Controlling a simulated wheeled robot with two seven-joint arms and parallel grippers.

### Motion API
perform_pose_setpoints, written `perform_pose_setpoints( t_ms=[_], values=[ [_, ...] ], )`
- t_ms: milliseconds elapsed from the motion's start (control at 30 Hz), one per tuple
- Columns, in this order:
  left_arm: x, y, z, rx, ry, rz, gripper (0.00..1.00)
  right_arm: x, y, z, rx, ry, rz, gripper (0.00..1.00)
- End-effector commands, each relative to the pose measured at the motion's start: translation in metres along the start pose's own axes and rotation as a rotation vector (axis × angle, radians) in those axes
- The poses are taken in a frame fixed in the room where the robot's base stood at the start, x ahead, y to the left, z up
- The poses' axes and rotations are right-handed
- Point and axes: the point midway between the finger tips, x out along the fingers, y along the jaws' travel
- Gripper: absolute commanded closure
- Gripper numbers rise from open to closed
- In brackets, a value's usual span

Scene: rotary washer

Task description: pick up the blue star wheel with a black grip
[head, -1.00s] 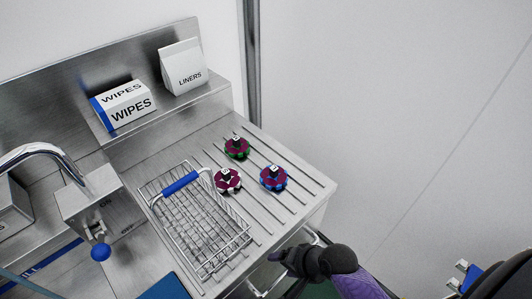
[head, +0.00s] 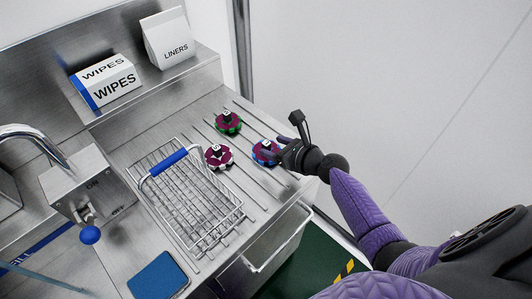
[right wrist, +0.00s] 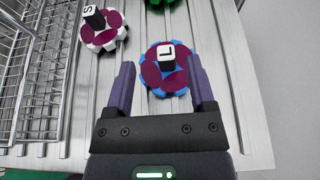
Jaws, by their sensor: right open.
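The blue star wheel (head: 265,152) with a maroon top and a black grip lies on the ribbed steel drainboard. In the right wrist view the blue wheel (right wrist: 167,70) sits just ahead of and between my fingertips, and its black grip has a white cap marked L. My right gripper (head: 280,152) is open beside the wheel, at its right in the head view. In the right wrist view its two purple fingers (right wrist: 160,80) stand apart with nothing held. Part of the wheel is hidden by the gripper in the head view. My left gripper is not in view.
A white-edged wheel (head: 219,156) and a green wheel (head: 228,123) lie close by. A wire basket (head: 190,235) with a blue handle stands at left. A wipes box (head: 107,83) and a liners bag (head: 168,40) sit on the back shelf. An open drawer (head: 285,240) is below.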

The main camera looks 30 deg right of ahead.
Motion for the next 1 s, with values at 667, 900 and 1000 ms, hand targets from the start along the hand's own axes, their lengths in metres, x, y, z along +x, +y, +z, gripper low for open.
perform_pose_setpoints(
  t_ms=[667, 900, 1000],
  values=[
    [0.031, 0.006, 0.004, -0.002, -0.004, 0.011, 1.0, 0.048, -0.006, -0.006, -0.005, 0.002, 0.001, 0.7],
    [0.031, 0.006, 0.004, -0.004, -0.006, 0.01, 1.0, 0.048, -0.006, -0.006, -0.005, 0.002, 0.001, 1.0],
    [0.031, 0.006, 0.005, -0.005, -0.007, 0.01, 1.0, 0.048, -0.006, -0.006, -0.005, 0.002, 0.001, 1.0]
  ],
)
